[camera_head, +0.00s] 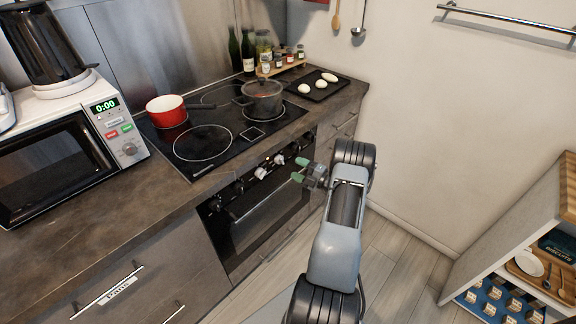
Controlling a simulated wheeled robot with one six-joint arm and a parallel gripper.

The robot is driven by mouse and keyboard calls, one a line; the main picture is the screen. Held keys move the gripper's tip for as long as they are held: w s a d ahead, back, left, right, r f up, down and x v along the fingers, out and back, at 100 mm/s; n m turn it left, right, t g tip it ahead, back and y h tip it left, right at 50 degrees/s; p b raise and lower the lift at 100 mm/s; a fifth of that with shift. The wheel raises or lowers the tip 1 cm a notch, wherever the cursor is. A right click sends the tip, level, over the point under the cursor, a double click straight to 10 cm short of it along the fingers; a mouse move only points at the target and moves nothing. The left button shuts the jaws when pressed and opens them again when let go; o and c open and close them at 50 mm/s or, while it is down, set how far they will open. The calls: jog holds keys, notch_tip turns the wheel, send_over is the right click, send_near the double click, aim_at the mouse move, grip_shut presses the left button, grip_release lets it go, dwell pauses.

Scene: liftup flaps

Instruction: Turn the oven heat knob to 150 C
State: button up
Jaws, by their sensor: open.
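The oven (257,222) is built into the counter front below the black cooktop, with a dark door and a long bar handle. A row of several knobs runs along its upper panel; a pale knob (261,172) and another pale knob (279,160) stand out, with darker ones to the left. Markings are too small to read, so I cannot tell which is the heat knob or its setting. My gripper (299,170), with green fingertips, is open and empty in front of the right part of the knob row. It appears apart from the knobs.
A red pan (167,111) and a grey lidded pot (263,98) stand on the cooktop (202,145). A microwave (62,165) is on the counter at left. An open shelf unit (505,250) stands at right. Floor (400,247) between is clear.

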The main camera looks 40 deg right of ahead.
jog(key=v, duration=0.7)
jog(key=shift+s, duration=0.2)
jog(key=shift+d, duration=0.1)
